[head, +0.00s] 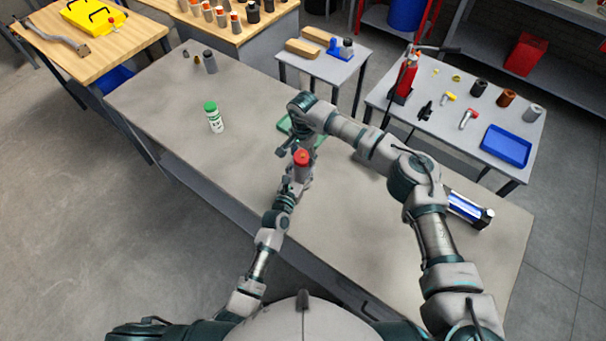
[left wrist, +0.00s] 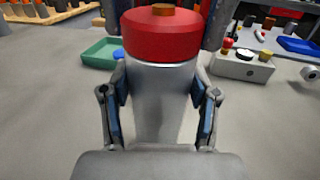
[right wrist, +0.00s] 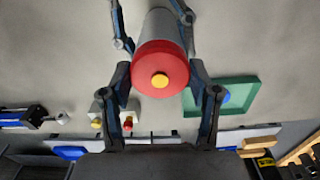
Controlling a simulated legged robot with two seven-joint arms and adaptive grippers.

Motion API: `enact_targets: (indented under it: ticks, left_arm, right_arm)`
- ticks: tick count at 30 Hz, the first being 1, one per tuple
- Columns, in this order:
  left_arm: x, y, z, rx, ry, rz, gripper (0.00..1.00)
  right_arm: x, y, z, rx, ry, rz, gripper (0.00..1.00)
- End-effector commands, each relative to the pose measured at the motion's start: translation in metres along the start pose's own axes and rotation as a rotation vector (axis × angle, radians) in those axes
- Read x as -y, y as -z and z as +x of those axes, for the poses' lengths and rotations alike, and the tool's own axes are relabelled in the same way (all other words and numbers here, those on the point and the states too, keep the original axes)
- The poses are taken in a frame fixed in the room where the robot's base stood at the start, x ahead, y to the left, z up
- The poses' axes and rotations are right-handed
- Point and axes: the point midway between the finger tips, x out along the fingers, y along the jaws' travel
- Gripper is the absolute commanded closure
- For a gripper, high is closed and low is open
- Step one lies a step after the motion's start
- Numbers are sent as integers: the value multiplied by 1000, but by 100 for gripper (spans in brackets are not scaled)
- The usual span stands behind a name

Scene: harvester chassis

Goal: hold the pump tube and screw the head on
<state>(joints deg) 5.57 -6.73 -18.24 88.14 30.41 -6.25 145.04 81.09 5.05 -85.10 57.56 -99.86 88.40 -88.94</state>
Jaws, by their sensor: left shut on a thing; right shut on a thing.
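The pump tube is a grey cylinder (left wrist: 160,105) standing upright over the table, with the red head (left wrist: 160,38) on its top end. The tube and red head (head: 302,158) also show near the middle of the head view. My left gripper (left wrist: 161,82) is shut around the tube from both sides, below the head. My right gripper (right wrist: 160,78) is shut on the red head from above, one finger on each side. The head's top has a small yellow-orange centre. Whether the threads are engaged is hidden.
The grey bench (head: 380,250) is mostly clear. A white bottle with a green cap (head: 214,117) stands to the left. A green tray (left wrist: 98,51) and a button box (left wrist: 240,68) lie beyond the tube. A blue and silver cylinder (head: 466,207) lies at the right.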

Motion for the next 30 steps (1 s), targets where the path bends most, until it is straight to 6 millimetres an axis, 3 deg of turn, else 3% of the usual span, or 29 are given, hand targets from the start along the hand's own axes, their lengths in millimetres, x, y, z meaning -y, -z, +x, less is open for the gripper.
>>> enact_targets:
  ticks: [30]
  left_arm:
    - [2,0,0,0,3,4,100]
  right_arm:
    - [1,3,2,5,17,2797,80]
